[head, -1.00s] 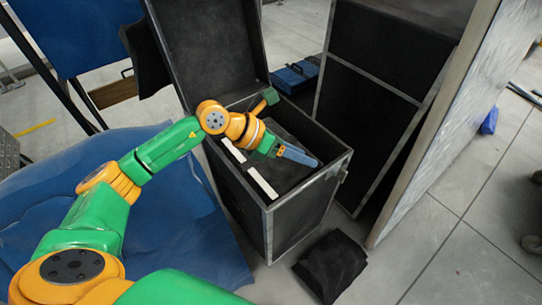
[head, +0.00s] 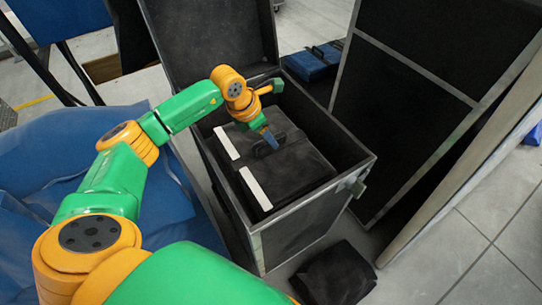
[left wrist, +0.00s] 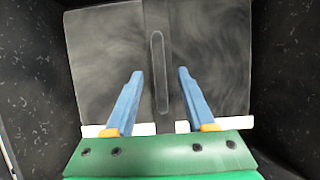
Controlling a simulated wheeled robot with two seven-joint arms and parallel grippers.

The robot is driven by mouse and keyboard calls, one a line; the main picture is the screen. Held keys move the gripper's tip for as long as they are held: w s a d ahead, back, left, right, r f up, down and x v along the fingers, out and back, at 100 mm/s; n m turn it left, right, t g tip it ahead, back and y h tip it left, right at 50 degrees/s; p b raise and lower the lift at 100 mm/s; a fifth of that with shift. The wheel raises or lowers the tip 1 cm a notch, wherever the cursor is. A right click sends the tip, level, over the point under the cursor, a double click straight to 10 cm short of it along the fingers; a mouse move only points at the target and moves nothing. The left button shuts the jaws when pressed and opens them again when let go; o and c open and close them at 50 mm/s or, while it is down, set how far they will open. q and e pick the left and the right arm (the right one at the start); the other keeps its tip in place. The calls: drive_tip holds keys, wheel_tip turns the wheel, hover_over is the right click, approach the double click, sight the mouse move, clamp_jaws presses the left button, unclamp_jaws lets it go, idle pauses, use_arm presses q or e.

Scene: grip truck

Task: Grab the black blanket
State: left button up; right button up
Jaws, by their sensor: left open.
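A folded black cloth (head: 335,275), which looks like a blanket, lies on the floor in front of an open black case (head: 310,215). Inside the case is a flat black item (head: 292,172) with white strips along its left side and a raised handle-like strip across its middle. My left gripper (head: 269,138) is inside the case opening, pointing down at this item. In the left wrist view my open blue fingers (left wrist: 160,73) stand on either side of the raised strip (left wrist: 161,100), with nothing gripped. Whether the fingers touch the item cannot be told. My right gripper is not in view.
The case's raised lid (head: 210,40) stands behind my left forearm. A large black panel or case (head: 440,60) stands at the right. Blue sheeting (head: 40,200) lies at the left, and a blue toolbox (head: 315,62) sits behind. Floor at the lower right is clear.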

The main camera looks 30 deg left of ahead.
sight(270, 151)
use_arm(q)
drive_tip(key=x, duration=0.3)
drive_tip(key=shift+a, duration=0.1)
drive_tip(key=shift+s+r, duration=0.1)
clamp_jaws()
drive_tip(key=shift+r, duration=0.1)
idle(1.0)
